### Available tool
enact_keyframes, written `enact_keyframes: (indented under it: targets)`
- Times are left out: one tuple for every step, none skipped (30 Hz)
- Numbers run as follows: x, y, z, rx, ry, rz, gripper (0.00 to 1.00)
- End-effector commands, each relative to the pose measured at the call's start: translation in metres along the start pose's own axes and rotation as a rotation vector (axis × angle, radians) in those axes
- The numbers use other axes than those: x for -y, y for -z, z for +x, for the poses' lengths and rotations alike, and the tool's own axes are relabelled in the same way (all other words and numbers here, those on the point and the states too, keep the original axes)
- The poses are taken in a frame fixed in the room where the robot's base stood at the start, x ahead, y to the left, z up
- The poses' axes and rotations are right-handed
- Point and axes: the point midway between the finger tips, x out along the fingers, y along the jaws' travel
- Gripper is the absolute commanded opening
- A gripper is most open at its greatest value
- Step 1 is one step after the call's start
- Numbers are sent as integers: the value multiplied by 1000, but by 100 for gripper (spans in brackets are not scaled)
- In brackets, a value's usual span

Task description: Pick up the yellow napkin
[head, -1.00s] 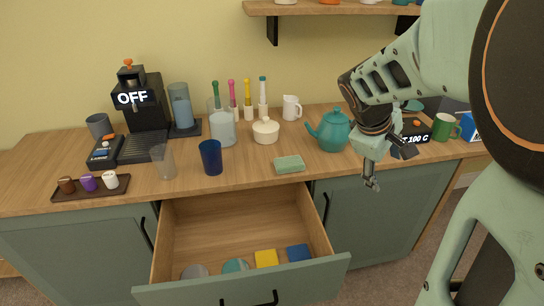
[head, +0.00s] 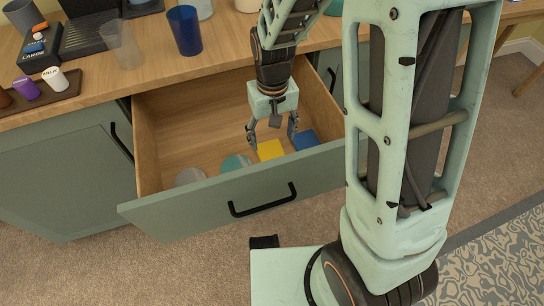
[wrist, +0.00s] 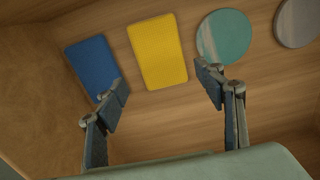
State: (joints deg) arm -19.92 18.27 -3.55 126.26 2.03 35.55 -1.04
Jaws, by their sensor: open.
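The yellow napkin (head: 270,150) lies flat in the open drawer, near its front. In the wrist view the yellow napkin (wrist: 157,52) is a rounded rectangle, seen ahead of and between my two fingers. My gripper (head: 272,136) is open and empty, pointing down into the drawer just behind and above the napkin. In the wrist view my gripper (wrist: 162,90) has its fingers spread wide, and neither appears to touch the napkin.
A blue napkin (wrist: 92,66) lies beside the yellow one. A teal disc (wrist: 223,37) and a grey disc (wrist: 297,22) lie on its other side. The drawer front (head: 200,203) and side walls rise around them. A blue cup (head: 185,30) stands on the counter above.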

Motion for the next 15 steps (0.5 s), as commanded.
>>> enact_keyframes:
  targets:
    - [0, -1, 9, 2, 0, 0, 63]
    - [0, -1, 12, 2, 0, 0, 63]
    - [0, 0, 15, 1, 0, 0, 63]
    - [0, 0, 16, 1, 0, 0, 63]
    - [0, 0, 18, 0, 0, -1, 63]
    - [0, -1, 19, 1, 0, -1, 63]
    - [0, -1, 21, 1, -1, -1, 63]
    - [0, -1, 23, 1, -1, -1, 63]
    - [0, -2, 26, 2, -1, -1, 63]
    - [0, -3, 30, 2, -1, -1, 63]
    - [1, -3, 34, 2, -1, -2, 63]
    - [1, -4, 41, 2, -1, -2, 63]
    - [1, -5, 46, 2, -1, -2, 63]
    - [1, -6, 51, 3, -1, -2, 63]
    - [1, -6, 57, 2, -1, -2, 63]
